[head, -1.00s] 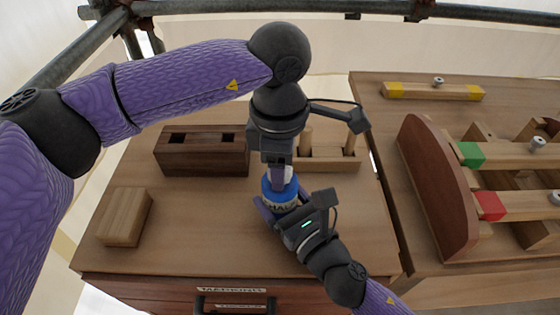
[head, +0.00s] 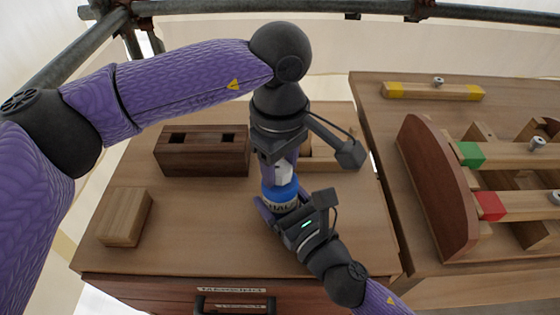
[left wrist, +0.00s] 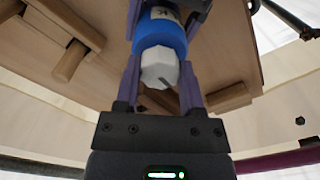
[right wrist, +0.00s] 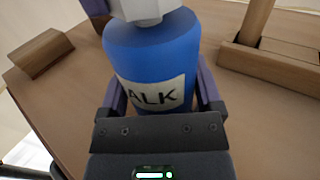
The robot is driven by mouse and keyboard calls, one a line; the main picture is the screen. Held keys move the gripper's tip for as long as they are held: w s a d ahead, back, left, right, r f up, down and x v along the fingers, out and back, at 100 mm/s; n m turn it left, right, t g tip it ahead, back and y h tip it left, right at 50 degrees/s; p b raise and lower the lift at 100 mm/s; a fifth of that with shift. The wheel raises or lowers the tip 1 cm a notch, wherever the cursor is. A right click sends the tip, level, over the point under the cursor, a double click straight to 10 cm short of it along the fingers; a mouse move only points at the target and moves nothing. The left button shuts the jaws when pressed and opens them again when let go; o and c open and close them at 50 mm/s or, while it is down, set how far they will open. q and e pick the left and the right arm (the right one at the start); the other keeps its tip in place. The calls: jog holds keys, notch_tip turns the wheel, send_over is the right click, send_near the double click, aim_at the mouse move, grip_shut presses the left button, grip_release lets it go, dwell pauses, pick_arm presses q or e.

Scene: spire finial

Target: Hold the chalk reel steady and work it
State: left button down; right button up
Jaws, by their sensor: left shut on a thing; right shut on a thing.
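The chalk reel (head: 281,194) is a blue cylinder with a white label; "ALK" can be read on it in the right wrist view (right wrist: 150,60). A pale faceted knob (left wrist: 160,67) sits on its top. My left gripper (head: 280,174) comes from above and is shut on the knob, its fingers on either side. My right gripper (head: 281,207) is shut around the blue body from the front right, low over the bench. The reel looks about upright. The hands hide part of it, and its underside cannot be seen.
A dark block with two square holes (head: 203,152) and a light wooden block (head: 125,216) stand on the left of the bench. A wooden rack (head: 322,160) is partly hidden behind my left gripper. A second bench at right holds a curved board (head: 437,187) and colour-marked bars.

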aim_at(280, 166)
dwell(0.5)
pick_arm(q)
jog(key=shift+c, duration=0.9)
grip_release()
notch_tip(280, 166, up, 12)
jog(key=shift+w, duration=0.1)
pick_arm(e)
jog(key=o, duration=1.1)
jog(key=shift+o, duration=0.2)
jog(key=shift+s, duration=0.15)
